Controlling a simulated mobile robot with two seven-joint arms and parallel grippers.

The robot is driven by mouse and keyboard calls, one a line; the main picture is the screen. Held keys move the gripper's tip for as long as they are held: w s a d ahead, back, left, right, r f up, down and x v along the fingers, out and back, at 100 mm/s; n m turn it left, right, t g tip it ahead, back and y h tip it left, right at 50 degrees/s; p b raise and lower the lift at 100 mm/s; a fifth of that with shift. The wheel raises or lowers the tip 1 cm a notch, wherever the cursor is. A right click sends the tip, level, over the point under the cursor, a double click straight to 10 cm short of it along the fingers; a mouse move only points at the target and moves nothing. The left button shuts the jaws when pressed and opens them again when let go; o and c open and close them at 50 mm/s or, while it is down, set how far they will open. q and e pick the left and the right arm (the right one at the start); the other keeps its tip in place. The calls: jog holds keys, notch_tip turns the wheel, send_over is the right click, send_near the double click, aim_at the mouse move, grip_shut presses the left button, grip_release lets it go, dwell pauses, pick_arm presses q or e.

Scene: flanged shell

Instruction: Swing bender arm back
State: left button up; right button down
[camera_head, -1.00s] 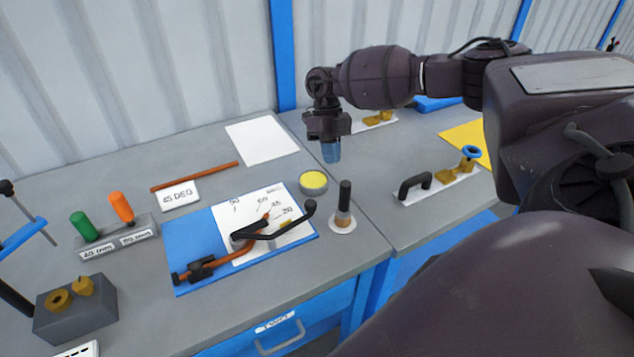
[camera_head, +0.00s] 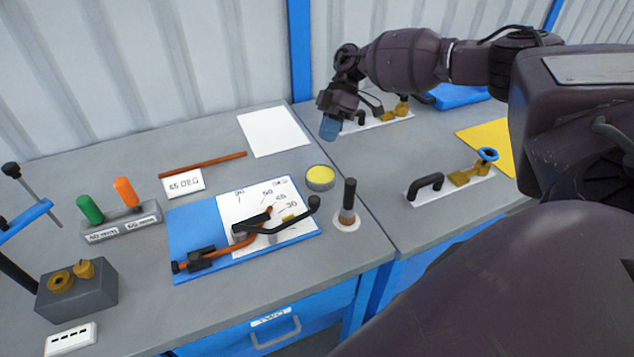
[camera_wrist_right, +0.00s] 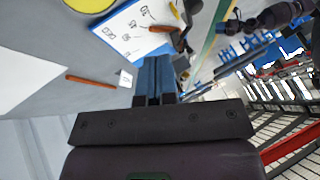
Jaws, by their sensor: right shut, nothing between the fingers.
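The bender stands on a blue board (camera_head: 190,222) with a white angle scale (camera_head: 250,200) on the bench. Its dark bender arm (camera_head: 285,226) ends in a black knob (camera_head: 314,202) at the right side of the board. An orange-brown tube (camera_head: 226,250) lies bent through the bender, clamped by a black block at the lower left. My right gripper (camera_head: 330,128) is shut and empty, raised above the bench behind and right of the board, apart from the bender. Its blue fingers (camera_wrist_right: 155,80) show together in the right wrist view. My left gripper is not in view.
A black-handled upright tool (camera_head: 348,200) and a yellow-topped tin (camera_head: 320,177) stand right of the board. A loose rod (camera_head: 203,165) and a white sheet (camera_head: 273,131) lie behind. Green (camera_head: 90,208) and orange (camera_head: 126,192) handles stand left. The right bench holds handled fixtures.

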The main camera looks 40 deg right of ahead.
jog(key=shift+m, duration=0.5)
jog(key=x, duration=1)
jog(key=shift+s+a+p, duration=0.35)
jog(key=shift+s, duration=0.25)
jog(key=shift+s+a+p, duration=0.3)
jog(key=shift+s+a, duration=0.05)
jog(key=shift+s, duration=0.25)
jog(key=shift+s+a, duration=0.3)
jog(key=shift+s, duration=0.15)
